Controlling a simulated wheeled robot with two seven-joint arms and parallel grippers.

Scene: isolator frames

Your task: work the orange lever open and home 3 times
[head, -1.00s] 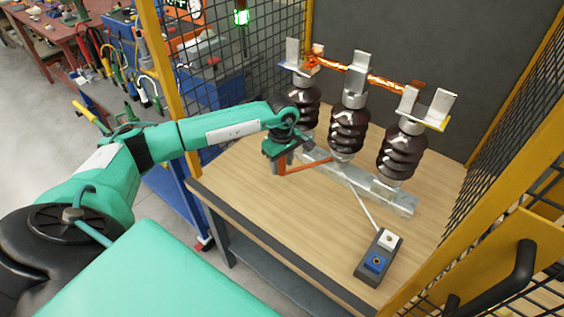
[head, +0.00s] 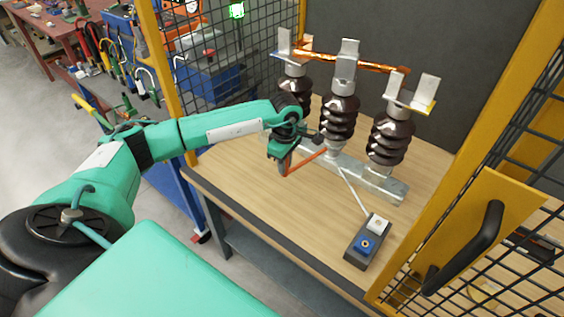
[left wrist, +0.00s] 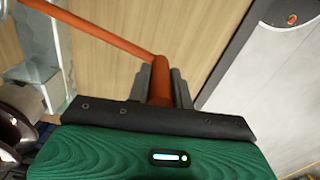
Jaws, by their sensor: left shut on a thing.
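The orange lever (head: 308,160) runs from the metal base rail (head: 385,184) to my left gripper (head: 284,166), low over the wooden bench top. My left gripper is shut on the lever's end; in the left wrist view the orange handle (left wrist: 161,80) stands between the two dark fingers. The lever's arm (left wrist: 95,30) runs up and left there. Three brown ribbed insulators (head: 338,118) stand upright on the rail, with metal clips on top. An orange-copper bar (head: 370,64) spans the tops. My right gripper is not in view.
A grey box (head: 367,240) with a white and a blue button sits on the bench (head: 240,190), joined by a white rod or cable to the rail. Yellow-framed mesh stands left and right. A yellow panel with a black handle (head: 480,245) is at right. The bench front is clear.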

